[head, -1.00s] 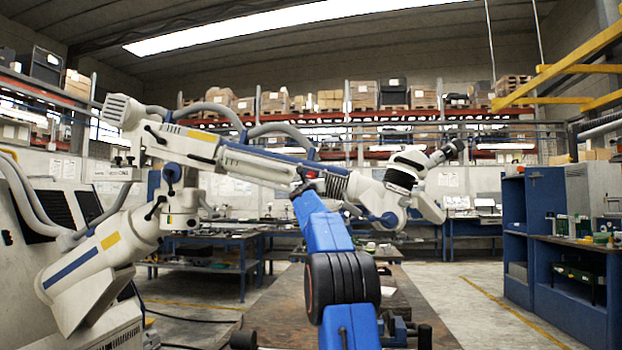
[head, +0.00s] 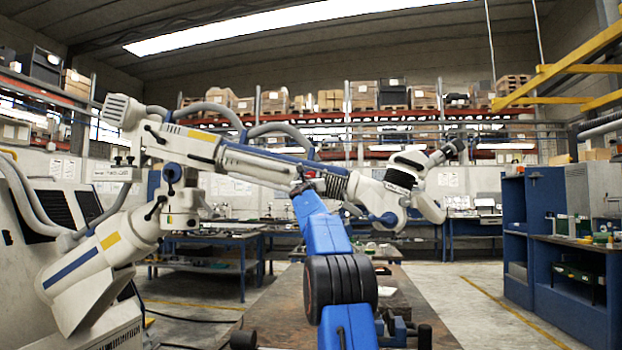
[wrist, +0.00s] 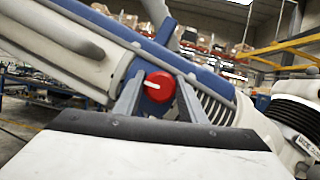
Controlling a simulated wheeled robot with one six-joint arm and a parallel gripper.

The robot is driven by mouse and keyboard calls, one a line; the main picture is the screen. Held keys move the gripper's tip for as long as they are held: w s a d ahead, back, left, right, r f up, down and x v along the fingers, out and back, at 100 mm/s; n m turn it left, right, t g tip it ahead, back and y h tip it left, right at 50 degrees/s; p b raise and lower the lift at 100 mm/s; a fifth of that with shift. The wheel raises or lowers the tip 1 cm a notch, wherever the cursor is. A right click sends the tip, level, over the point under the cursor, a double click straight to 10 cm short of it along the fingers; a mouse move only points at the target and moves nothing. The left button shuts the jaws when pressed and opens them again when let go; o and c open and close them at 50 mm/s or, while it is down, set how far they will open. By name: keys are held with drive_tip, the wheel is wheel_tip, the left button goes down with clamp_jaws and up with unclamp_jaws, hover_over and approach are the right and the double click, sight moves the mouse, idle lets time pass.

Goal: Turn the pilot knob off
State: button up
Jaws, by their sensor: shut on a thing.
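The pilot knob (wrist: 159,87) is a round red knob on the side of the white and blue microscope arm (wrist: 75,45). A short white mark on its face points left and slightly up in the wrist view. My gripper (wrist: 159,92) has one finger on each side of the knob and is shut on it. In the head view my blue arm reaches to the middle of the microscope arm (head: 262,163), where my gripper (head: 304,180) is small. The knob's details are too small to read there.
A ribbed dark section (head: 336,185) of the microscope arm lies right beside my gripper. A brown workbench (head: 285,315) stands below. A blue cabinet (head: 570,270) is at the right, and a white console (head: 30,240) is at the left.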

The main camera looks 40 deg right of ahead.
drive_tip(key=shift+m, duration=0.3)
drive_tip(key=m+g+h, duration=0.1)
drive_tip(key=m, duration=0.1)
drive_tip(key=m+g, duration=0.1)
drive_tip(key=m, duration=0.1)
drive_tip(key=shift+h, duration=0.4)
drive_tip(key=m+g, duration=0.1)
drive_tip(key=m, duration=0.2)
drive_tip(key=m+g+h, duration=0.1)
drive_tip(key=m+g, duration=0.1)
drive_tip(key=m, duration=0.1)
drive_tip(key=shift+m, duration=0.4)
drive_tip(key=m+g, duration=0.1)
drive_tip(key=m, duration=0.1)
drive_tip(key=m+g, duration=0.1)
drive_tip(key=m, duration=0.2)
drive_tip(key=shift+m+g, duration=0.3)
drive_tip(key=shift+f+m+g+y, duration=0.1)
drive_tip(key=shift+m+g+y, duration=0.25)
drive_tip(key=shift+m, duration=0.95)
drive_tip(key=shift+m+g, duration=0.25)
drive_tip(key=shift+m, duration=0.25)
drive_tip(key=o, duration=1)
drive_tip(key=shift+s+d, duration=0.1)
